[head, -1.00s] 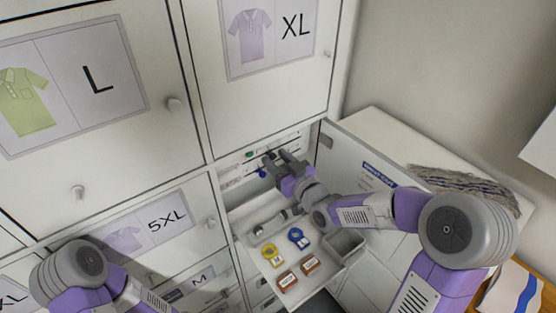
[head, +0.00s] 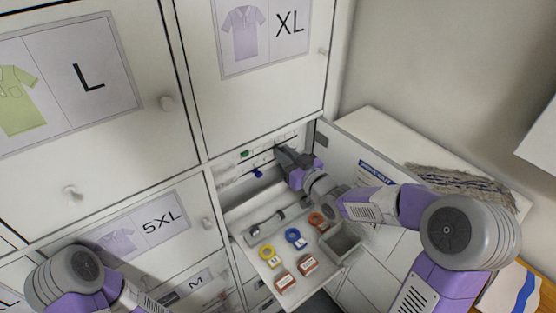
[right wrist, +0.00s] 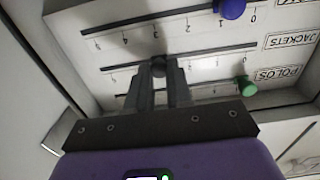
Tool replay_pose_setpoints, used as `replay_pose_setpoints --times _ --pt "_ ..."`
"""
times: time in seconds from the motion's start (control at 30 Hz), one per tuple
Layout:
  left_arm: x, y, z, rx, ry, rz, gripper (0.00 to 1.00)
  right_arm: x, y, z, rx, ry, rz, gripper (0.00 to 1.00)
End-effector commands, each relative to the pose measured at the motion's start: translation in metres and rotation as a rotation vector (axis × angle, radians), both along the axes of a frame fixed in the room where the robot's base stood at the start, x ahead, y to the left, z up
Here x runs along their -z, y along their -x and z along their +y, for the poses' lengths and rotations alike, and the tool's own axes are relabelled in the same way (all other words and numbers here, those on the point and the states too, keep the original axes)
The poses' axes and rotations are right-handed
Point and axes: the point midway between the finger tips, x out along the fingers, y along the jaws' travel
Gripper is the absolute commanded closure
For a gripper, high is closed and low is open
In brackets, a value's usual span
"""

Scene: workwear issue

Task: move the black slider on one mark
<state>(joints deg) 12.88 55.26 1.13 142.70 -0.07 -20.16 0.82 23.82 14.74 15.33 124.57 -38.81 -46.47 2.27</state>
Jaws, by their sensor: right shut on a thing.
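The black slider (right wrist: 158,66) sits on the middle slot of the slider panel (right wrist: 72,20) in the right wrist view, around the middle of its numbered scale. My right gripper (right wrist: 159,72) is shut on it, a finger on each side. In the head view my right gripper (head: 281,150) reaches into the open cabinet and hides the black slider. The blue slider (right wrist: 231,8) is on the neighbouring slot and the green slider (right wrist: 246,86) on the other side, both near the zero end. My left gripper is out of view; only its arm shows.
Below the panel, a pulled-out tray (head: 240,226) holds a yellow roll (head: 268,253), a blue roll (head: 293,236), an orange roll (head: 317,219), small red-brown boxes (head: 307,263) and a grey bin (head: 341,240). An open door (head: 352,150) stands to the right of my right gripper.

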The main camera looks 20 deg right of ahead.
Motion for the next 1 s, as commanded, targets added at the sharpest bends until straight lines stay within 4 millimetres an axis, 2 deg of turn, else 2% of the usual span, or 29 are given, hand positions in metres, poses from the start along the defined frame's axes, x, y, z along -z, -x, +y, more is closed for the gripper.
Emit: replay_pose_setpoints --times 0.2,0.23,0.4,0.73,0.87,1.0 --pt "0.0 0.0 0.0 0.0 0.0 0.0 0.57 0.0 0.0 0.0 0.0 0.0 0.002 1.0" --pt "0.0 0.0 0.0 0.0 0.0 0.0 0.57 0.0 0.0 0.0 0.0 0.0 0.002 0.78" --pt "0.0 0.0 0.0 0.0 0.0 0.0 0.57 0.0 0.0 0.0 0.0 0.0 0.002 0.54" --pt "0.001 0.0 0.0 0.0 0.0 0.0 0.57 0.001 0.003 -0.001 0.0 0.001 0.002 0.54" --pt "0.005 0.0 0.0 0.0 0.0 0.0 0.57 0.001 0.015 -0.006 0.001 0.002 0.0 0.54" --pt "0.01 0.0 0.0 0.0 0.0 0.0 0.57 0.001 0.037 -0.014 0.003 0.003 0.0 0.54"
